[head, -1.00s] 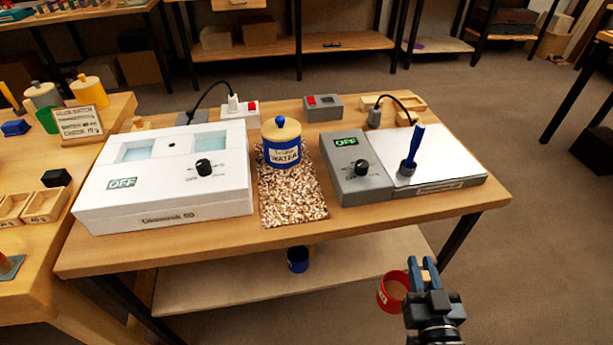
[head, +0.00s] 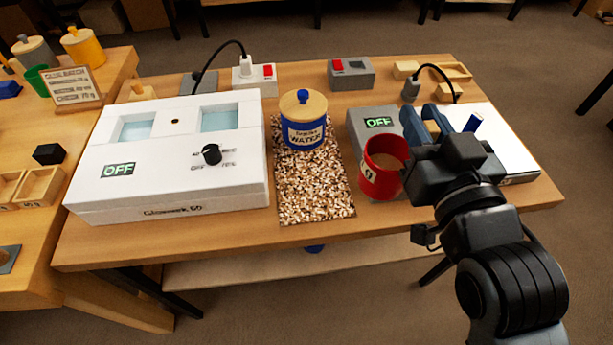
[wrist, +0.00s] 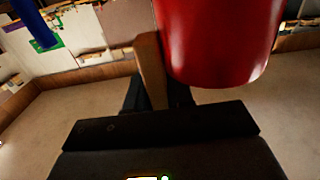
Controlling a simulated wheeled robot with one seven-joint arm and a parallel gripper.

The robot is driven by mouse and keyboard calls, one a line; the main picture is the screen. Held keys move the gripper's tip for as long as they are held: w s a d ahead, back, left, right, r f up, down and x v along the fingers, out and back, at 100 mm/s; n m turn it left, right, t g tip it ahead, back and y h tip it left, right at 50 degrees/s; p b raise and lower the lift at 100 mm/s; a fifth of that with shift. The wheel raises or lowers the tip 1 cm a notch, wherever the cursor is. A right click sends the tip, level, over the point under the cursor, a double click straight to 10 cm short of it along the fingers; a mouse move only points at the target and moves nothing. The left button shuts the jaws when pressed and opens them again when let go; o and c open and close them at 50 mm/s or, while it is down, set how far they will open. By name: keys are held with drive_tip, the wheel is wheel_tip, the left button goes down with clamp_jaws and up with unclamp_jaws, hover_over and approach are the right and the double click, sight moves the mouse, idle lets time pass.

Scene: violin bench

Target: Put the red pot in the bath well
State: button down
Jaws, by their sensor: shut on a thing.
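The red pot (head: 382,170) is an open cup with a pale label, held up in front of the grey control box. My gripper (head: 424,124) is shut on it from its right side, and the pot looks roughly upright. In the wrist view the red pot (wrist: 218,40) fills the upper right, with a wooden handle-like piece (wrist: 150,70) beside it. The bath is a white box (head: 165,160) on the left of the bench, its display reading OFF. Its top has two square openings showing pale blue, a left well (head: 137,127) and a right well (head: 220,118).
A blue water jar with a wooden lid (head: 304,120) stands on a speckled mat (head: 310,185) between the bath and the grey box (head: 362,125). A white plug and cable (head: 245,66) rise behind the bath.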

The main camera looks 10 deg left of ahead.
drive_tip(key=shift+a, duration=0.1)
drive_tip(key=w+a+f+b, duration=0.3)
drive_tip(key=a+f, duration=0.7)
drive_tip(key=a, duration=0.1)
drive_tip(key=shift+w+f, duration=0.2)
drive_tip(key=shift+w, duration=0.15)
drive_tip(key=shift+f, duration=0.1)
drive_tip(key=shift+f, duration=0.15)
drive_tip(key=c, duration=1)
unclamp_jaws()
drive_tip(key=b+v, duration=0.2)
drive_tip(key=v, duration=0.6)
drive_tip(key=shift+d, duration=0.25)
